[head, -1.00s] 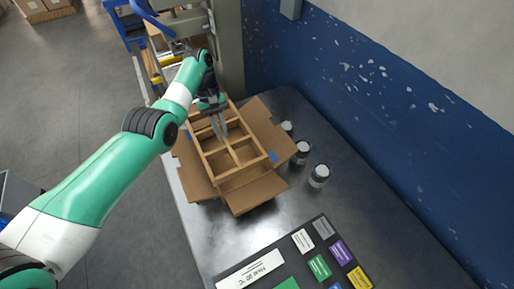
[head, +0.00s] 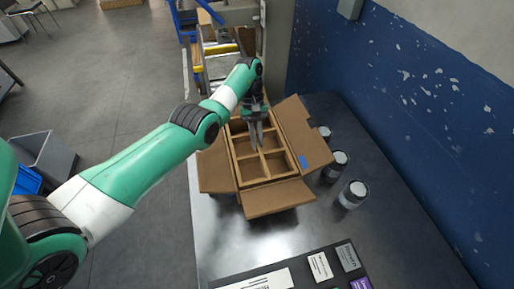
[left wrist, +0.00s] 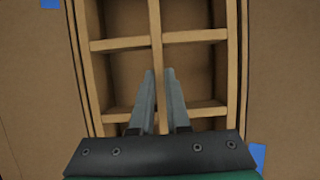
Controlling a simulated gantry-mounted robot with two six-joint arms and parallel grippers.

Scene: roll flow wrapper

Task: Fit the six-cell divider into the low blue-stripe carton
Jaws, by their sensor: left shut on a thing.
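The low carton (head: 279,198) stands on the dark table with its flaps folded outward and small blue marks on them. The tan six-cell divider (head: 238,166) lies within the carton's opening, its walls roughly lined up with the carton's sides. I cannot tell whether it rests on the carton's floor. My left gripper (head: 258,146) points down from above, its jaws shut on the divider's long middle wall. In the left wrist view the fingers (left wrist: 161,76) lie on either side of that wall (left wrist: 157,38); the carton's flaps (left wrist: 30,85) spread to both sides. My right gripper is not in view.
Several grey cans (head: 353,194) stand right of the carton, near the blue wall (head: 410,130). A dark board with labelled cards (head: 320,266) lies at the table's front. Machine framing (head: 222,50) stands behind the carton. The table just in front of the carton is clear.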

